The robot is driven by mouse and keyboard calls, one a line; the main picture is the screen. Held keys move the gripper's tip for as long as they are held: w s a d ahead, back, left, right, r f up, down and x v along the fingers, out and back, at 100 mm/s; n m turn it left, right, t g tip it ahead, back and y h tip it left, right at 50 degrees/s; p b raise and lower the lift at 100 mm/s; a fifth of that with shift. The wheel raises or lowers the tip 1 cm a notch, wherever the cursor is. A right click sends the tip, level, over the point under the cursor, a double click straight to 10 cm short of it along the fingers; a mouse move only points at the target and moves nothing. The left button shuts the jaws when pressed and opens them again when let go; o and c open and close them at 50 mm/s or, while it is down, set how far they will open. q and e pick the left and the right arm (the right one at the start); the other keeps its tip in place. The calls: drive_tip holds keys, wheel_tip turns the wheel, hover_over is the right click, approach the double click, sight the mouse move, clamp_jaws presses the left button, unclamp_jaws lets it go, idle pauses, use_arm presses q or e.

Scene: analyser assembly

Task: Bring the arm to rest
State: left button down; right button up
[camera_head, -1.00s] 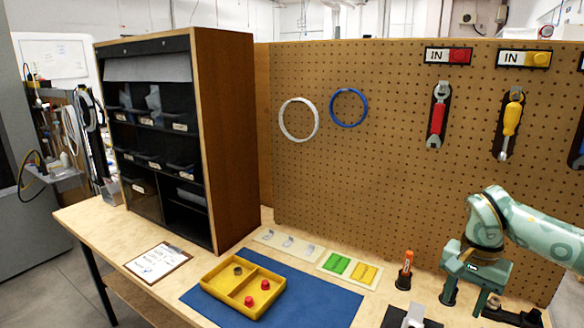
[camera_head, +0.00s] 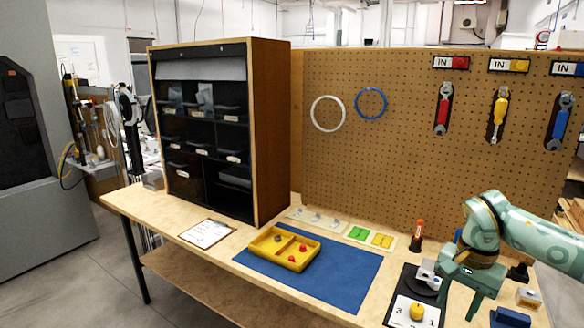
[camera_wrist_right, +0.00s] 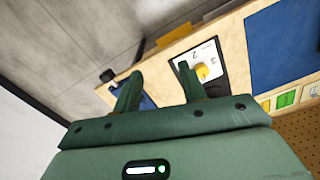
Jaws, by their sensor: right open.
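My right arm, pale green, comes in from the right in the head view. Its dark green right gripper (camera_head: 458,304) points down over the right end of the workbench (camera_head: 375,318), with its two fingers apart and nothing between them. In the right wrist view the same gripper (camera_wrist_right: 161,84) shows both fingers spread and empty. Beside it is a white numbered card (camera_head: 401,314) with a yellow knob (camera_head: 417,312); the knob also shows near one fingertip in the wrist view (camera_wrist_right: 203,72). My left gripper is in no view.
A blue mat (camera_head: 340,283) carries a yellow divided tray (camera_head: 268,254) with small red parts. A dark shelf cabinet (camera_head: 270,140) stands at the left and a pegboard (camera_head: 400,170) with hung tools behind. A blue block (camera_head: 510,317) lies at the front right.

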drive_tip(key=a+f+m+t+y, duration=0.2)
drive_tip(key=a+f+m+y, duration=1.05)
drive_tip(key=a, duration=0.55)
wheel_tip(320, 180, down, 14)
drive_tip(key=s+r+m+t+h, duration=0.15)
drive_tip(key=m+t, duration=0.45)
drive_tip(key=m, duration=1)
drive_tip(key=s+d+f+m+h+p, duration=0.1)
drive_tip(key=s+d+f+m+h, duration=0.35)
drive_tip(key=s+f+m, duration=0.6)
drive_tip(key=s+d+f+m+h, duration=0.45)
drive_tip(key=s+f+m, duration=0.45)
drive_tip(key=s+f, duration=0.25)
drive_tip(key=s+f+m+g, duration=0.2)
drive_tip(key=s+m, duration=0.1)
drive_tip(key=s, duration=0.7)
drive_tip(key=s+d+f+m+g+h, duration=0.1)
drive_tip(key=s+f+m+g, duration=0.1)
drive_tip(key=s, duration=0.8)
drive_tip(key=s+d+f+m+g+h, duration=0.1)
drive_tip(key=s+f+m+g, duration=0.2)
drive_tip(key=s, duration=0.7)
drive_tip(key=shift+s+d+m+g, duration=0.2)
drive_tip(key=shift+m+g, duration=0.1)
drive_tip(key=shift+m, duration=0.8)
